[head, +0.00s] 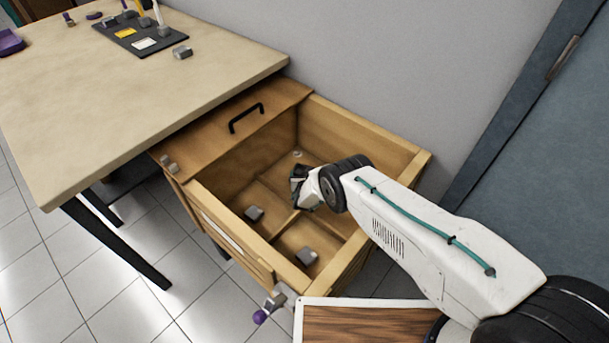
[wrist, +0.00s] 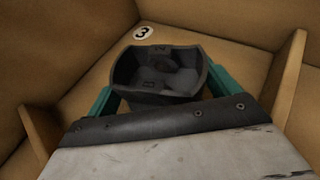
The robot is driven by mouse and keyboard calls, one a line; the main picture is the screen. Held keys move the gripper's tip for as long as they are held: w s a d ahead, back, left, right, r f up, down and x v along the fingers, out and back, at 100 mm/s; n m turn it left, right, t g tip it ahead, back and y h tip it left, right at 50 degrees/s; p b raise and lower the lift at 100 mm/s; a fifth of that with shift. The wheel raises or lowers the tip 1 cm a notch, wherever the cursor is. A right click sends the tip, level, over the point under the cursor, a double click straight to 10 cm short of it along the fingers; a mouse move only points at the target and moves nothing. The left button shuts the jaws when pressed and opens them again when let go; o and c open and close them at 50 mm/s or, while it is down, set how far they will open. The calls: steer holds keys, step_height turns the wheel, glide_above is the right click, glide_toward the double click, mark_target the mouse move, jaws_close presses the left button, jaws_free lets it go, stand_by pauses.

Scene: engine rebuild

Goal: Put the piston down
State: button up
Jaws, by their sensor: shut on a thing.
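The piston (wrist: 158,75) is a dark grey, hollow cup, its open side facing the wrist camera. My gripper (wrist: 160,88) is shut on it, with a teal finger at each side. In the head view my gripper (head: 303,188) reaches down inside a wooden crate (head: 419,172) with compartments. The piston is over the compartment marked with a round "3" label (wrist: 144,33). I cannot tell whether its underside touches the compartment floor. In the head view the piston is mostly hidden by my gripper.
Low dividers (wrist: 285,75) stand close on both sides. The crate's lid (head: 215,130), with a black handle, lies at the back left. A wooden table (head: 150,85) with a dark mat stands left. A wall is behind.

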steer(key=shift+f, duration=0.15)
steer(key=o, duration=1.1)
steer(key=shift+r, duration=0.25)
steer(key=v, duration=1.2)
steer(key=shift+f, duration=0.1)
